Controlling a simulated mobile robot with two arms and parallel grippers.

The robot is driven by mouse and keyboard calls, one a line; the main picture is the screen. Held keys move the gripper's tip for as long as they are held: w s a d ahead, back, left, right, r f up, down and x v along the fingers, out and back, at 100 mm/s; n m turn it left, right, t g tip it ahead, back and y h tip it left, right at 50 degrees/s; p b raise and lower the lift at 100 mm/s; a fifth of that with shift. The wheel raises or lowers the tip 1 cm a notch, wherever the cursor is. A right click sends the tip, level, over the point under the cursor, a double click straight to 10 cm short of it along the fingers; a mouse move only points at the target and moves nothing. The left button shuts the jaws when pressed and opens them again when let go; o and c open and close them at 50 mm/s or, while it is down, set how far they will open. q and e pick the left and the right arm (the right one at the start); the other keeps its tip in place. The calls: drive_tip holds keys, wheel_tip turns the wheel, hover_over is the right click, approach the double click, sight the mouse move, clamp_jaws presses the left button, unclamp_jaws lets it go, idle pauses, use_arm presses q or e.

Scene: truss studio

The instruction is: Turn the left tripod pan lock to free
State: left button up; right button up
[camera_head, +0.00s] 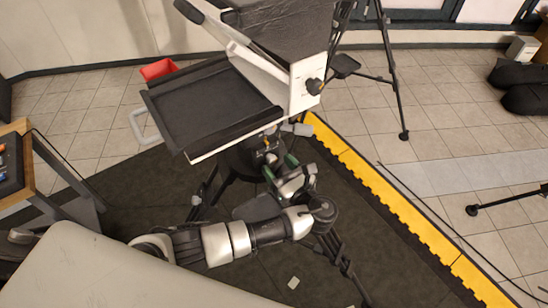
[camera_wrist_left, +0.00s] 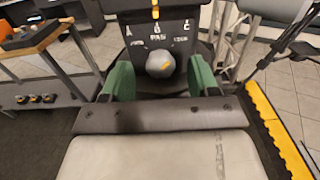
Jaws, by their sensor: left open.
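An orange stripe (camera_wrist_left: 156,13) runs down the panel above the knob. My left gripper (camera_wrist_left: 160,72) is open, its green fingers to the left and right of the knob, apart from it in this view. I cannot tell how deep they reach. In the head view the left gripper (camera_head: 279,165) is at the tripod head under the prompter. My right gripper is in neither view.
The prompter's black tray (camera_head: 215,105) overhangs close above the left arm. Tripod legs (camera_head: 335,260) spread below it on dark matting. A yellow edge strip (camera_head: 395,205) runs to the right. A wooden-topped cart (camera_head: 15,180) stands at left.

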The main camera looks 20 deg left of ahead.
use_arm(q)
drive_tip(key=shift+x, duration=1.2)
drive_tip(key=c, duration=0.9)
drive_tip(key=shift+s, duration=0.1)
